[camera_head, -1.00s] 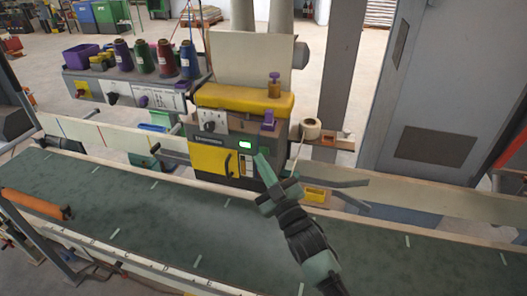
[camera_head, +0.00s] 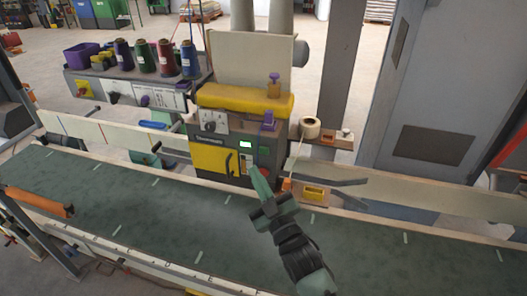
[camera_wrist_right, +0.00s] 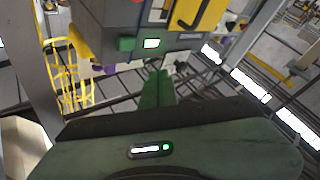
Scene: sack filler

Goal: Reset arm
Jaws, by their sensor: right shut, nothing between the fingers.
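My right gripper (camera_head: 256,172) is shut and empty. It is held above the dark green conveyor belt (camera_head: 190,215), pointing up toward the front of the sack filler machine (camera_head: 215,155). In the right wrist view its green fingers (camera_wrist_right: 157,88) are together, below the machine's lit green display. The display (camera_head: 245,145) is just above the fingertips in the head view. I cannot tell whether the fingertips touch the machine's front; they look apart from it.
Thread spools (camera_head: 168,58) stand on a grey unit at the back left. A tape roll (camera_head: 311,127) sits on a bracket right of the machine. The belt is otherwise clear. A grey cabinet (camera_head: 440,90) stands at the right.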

